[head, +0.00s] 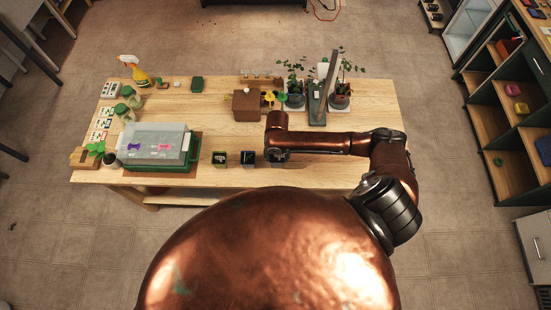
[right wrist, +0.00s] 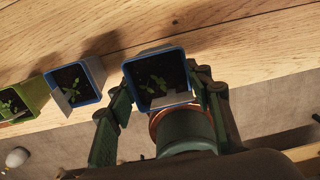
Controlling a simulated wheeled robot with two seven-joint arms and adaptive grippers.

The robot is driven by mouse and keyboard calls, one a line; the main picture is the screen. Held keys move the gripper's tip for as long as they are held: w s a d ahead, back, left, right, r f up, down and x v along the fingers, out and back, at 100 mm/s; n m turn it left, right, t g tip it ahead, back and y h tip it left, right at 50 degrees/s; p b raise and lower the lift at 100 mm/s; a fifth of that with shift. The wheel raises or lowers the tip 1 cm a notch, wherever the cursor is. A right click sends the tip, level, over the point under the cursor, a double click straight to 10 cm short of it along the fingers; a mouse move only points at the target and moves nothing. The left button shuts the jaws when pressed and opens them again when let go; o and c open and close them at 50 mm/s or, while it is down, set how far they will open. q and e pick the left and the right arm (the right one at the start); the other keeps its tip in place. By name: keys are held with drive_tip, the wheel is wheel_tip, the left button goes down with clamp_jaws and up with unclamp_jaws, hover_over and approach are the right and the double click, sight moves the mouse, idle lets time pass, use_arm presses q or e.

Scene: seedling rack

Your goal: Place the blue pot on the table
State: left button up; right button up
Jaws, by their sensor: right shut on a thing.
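A blue pot (right wrist: 158,80) with dark soil, a small seedling and a pale tag is between the fingers of my right gripper (right wrist: 160,94), which is shut on it. In the head view my right gripper (head: 277,156) is near the front edge of the wooden table (head: 330,177), mostly hidden under my arm. I cannot tell whether the held pot touches the table. A second blue pot (right wrist: 75,82) stands to its left, apart from it; it also shows in the head view (head: 248,158). My left gripper is not in view.
A green pot (head: 219,158) stands left of the blue ones. A lidded propagator tray (head: 150,145) is at the table's left. A brown box (head: 246,106) and potted plants (head: 340,98) stand at the back. Bare tabletop lies in the middle and at the right.

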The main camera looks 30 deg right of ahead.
sight(276, 160)
drive_tip(key=shift+w+a+f, duration=0.15)
drive_tip(key=shift+w+f, duration=0.05)
drive_tip(key=shift+f, duration=0.05)
drive_tip(key=shift+w+f, duration=0.1)
drive_tip(key=shift+f, duration=1.6)
drive_tip(key=o, duration=1.2)
drive_tip(key=shift+f, duration=0.1)
drive_tip(key=shift+o, duration=0.2)
wheel_tip(276, 160, up, 12)
drive_tip(key=shift+r, duration=0.15)
